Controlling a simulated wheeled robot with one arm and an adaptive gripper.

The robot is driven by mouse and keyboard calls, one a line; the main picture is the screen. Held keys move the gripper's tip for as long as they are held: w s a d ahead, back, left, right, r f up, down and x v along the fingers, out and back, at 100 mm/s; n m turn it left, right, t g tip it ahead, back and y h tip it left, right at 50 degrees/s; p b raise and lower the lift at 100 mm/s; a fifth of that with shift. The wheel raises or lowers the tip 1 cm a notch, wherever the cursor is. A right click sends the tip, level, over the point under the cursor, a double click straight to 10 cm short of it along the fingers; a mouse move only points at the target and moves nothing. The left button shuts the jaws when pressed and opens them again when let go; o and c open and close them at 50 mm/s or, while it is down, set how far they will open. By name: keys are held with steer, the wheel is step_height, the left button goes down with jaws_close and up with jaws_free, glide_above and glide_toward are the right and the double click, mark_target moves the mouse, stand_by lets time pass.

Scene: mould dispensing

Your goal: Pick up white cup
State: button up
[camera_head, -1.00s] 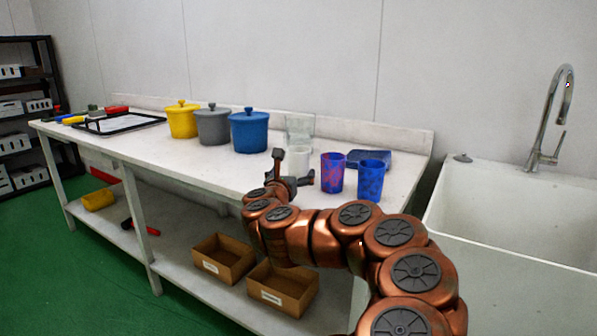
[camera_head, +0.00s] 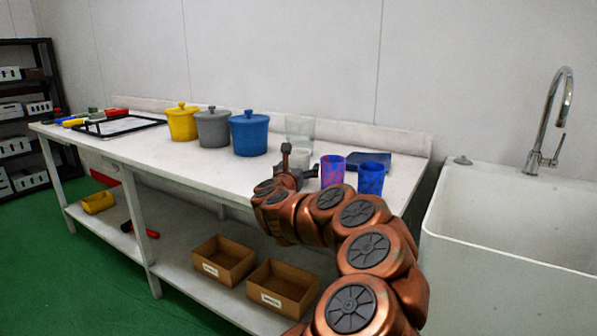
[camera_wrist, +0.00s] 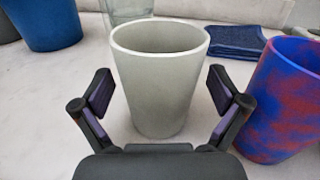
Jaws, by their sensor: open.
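The white cup (camera_wrist: 160,88) stands upright on the table in the middle of the wrist view. My gripper (camera_wrist: 160,92) is open, with one finger on each side of the cup's near part and a visible gap at both sides. In the head view, the cup (camera_head: 300,157) stands just behind my gripper (camera_head: 299,167), which hides its lower part. The cup looks empty from the part of its inside that shows.
A purple-red-blue cup (camera_wrist: 284,100) stands close to the right finger. A blue cup (camera_head: 371,178) is further right. A clear container (camera_head: 299,128) and a folded blue cloth (camera_wrist: 236,41) lie behind. A blue lidded pot (camera_head: 249,134) stands left.

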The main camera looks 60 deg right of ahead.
mark_target(295, 160)
steer(key=c, duration=1.4)
steer(key=shift+r, duration=0.1)
steer(key=shift+r+p, duration=0.4)
steer(key=shift+r, duration=1.4)
steer(key=shift+s+a+f, duration=0.15)
steer(key=shift+a+f, duration=0.05)
steer(key=shift+a, duration=0.45)
steer(key=v, duration=1.3)
steer(key=shift+s+a, duration=0.15)
steer(key=shift+a, duration=0.15)
steer(key=shift+b+v, duration=1.05)
steer(key=shift+v, duration=0.35)
steer(key=shift+s+a, duration=0.1)
